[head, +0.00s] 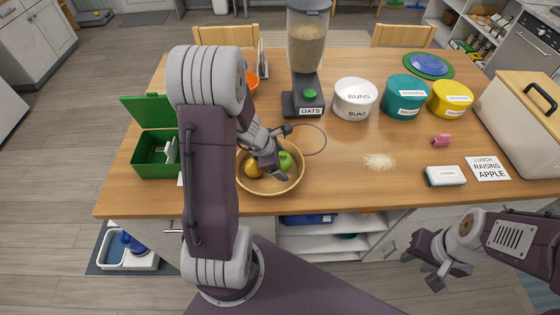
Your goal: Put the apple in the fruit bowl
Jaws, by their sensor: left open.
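A green apple (287,161) lies inside the tan fruit bowl (291,185), at its right side. A yellow-orange fruit (252,169) lies in the bowl's left part. My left gripper (284,152) is over the bowl with its jaws apart, right by the apple. It hides part of the bowl and of the apple; I cannot tell whether it touches the apple. My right gripper (424,271) is off the table's front edge at the lower right, with its fingers apart and nothing between them.
An oats dispenser (304,104) stands behind the bowl. A green open box (155,155) is at left. White (355,99), teal (405,97) and yellow (451,99) tubs stand at back right. Spilled grains (379,162), a sponge (445,176) and a note card (488,168) lie at right.

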